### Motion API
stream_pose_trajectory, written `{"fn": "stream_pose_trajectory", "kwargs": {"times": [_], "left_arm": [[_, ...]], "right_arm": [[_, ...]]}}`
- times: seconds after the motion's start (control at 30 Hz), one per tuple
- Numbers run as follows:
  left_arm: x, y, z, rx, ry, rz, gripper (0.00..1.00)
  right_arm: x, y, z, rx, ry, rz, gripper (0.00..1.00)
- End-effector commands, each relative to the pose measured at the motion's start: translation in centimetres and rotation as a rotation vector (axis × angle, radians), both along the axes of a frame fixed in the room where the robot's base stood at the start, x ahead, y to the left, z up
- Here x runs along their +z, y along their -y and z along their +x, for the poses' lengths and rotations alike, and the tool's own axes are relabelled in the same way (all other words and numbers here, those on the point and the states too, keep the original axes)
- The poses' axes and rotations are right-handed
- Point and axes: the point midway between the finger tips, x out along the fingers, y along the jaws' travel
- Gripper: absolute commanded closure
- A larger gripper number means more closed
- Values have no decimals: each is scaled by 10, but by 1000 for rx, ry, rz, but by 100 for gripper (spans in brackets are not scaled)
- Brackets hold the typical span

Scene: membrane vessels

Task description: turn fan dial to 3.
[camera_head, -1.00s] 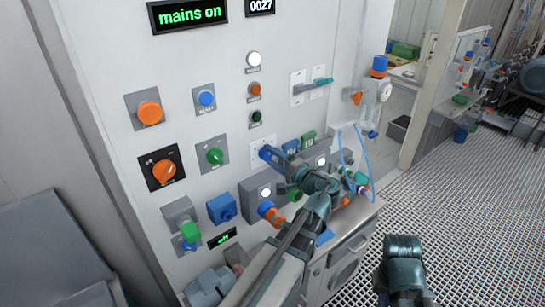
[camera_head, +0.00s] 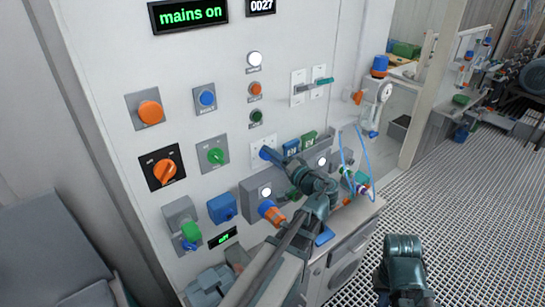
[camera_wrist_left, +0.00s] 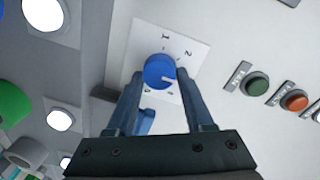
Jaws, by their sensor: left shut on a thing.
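The fan dial is a round blue knob on a white square plate with a numbered scale. In the left wrist view the dial (camera_wrist_left: 159,71) sits between the fingertips of my left gripper (camera_wrist_left: 155,80), which is shut on it. The figures 1 and 2 are readable on the plate; the lower marks are partly hidden or too small. A pale pointer line on the knob points right in that view. In the head view the dial (camera_head: 264,153) is mostly hidden by my left gripper (camera_head: 268,155).
A green dial (camera_head: 216,156) and an orange dial (camera_head: 165,169) are to the left on the panel. Green and orange buttons (camera_head: 255,90) are above. A grey box with lit white lamps (camera_head: 266,192) lies below, close to my left arm. A lever (camera_head: 314,85) is at upper right.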

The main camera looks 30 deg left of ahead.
Motion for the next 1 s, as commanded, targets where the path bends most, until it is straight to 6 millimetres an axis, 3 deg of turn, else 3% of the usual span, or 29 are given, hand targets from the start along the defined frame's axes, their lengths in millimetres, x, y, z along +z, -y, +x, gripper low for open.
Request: {"fn": "stream_pose_trajectory", "kwargs": {"times": [0.2,0.23,0.37,0.73,1.0], "left_arm": [[-2,0,-1,1,-1,-7,100],[-2,0,-1,1,-1,-7,42],[-1,0,-1,1,-1,-5,19],[0,4,-2,0,-2,-2,18],[4,49,-22,-5,-2,-1,18]], "right_arm": [[0,0,0,0,0,0,100],[0,0,0,0,0,0,100],[0,0,0,0,0,0,100],[0,0,0,0,0,0,100],[5,0,0,-1,0,0,100]]}}
